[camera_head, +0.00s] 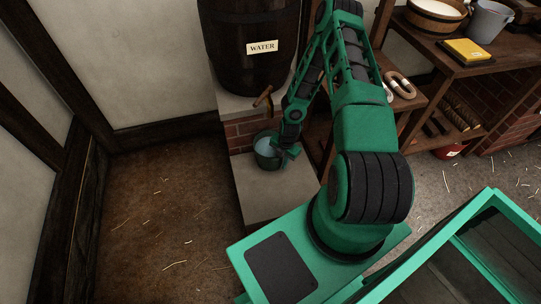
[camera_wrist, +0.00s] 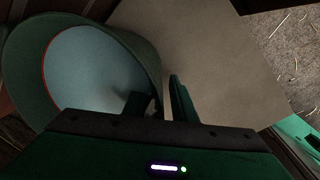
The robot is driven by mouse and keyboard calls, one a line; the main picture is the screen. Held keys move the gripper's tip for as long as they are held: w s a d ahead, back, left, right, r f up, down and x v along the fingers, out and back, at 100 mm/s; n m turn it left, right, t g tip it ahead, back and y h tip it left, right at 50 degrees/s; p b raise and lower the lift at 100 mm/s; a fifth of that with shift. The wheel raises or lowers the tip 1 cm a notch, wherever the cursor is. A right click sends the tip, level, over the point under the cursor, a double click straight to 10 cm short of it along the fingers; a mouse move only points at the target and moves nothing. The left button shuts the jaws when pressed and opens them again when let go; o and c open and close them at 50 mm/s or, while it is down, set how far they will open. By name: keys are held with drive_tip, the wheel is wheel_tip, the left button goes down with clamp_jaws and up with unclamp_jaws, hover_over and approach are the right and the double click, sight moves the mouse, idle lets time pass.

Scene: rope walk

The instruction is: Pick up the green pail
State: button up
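The green pail (camera_head: 259,157) stands on the pale stone step below the water barrel. Its inside shows pale blue. In the wrist view, the pail (camera_wrist: 28,75) fills the upper left, seen from above. My gripper (camera_head: 287,153) is down at the pail's right side. In the wrist view, my gripper (camera_wrist: 161,100) has one finger inside the rim and the other outside it. A gap shows between the pail wall and the outer finger, so the fingers look open around the wall. The lower part of the pail wall is hidden by my gripper.
A dark barrel (camera_head: 248,45) labelled WATER, with a tap (camera_head: 263,97), stands above the pail on a brick-fronted ledge. The stone step (camera_head: 276,204) is bare toward my base. Wooden shelves (camera_head: 467,62) with goods stand to the right. The floor at left is clear except for straw.

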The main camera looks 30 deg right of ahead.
drive_tip(key=shift+f, duration=0.2)
clamp_jaws()
idle(1.3)
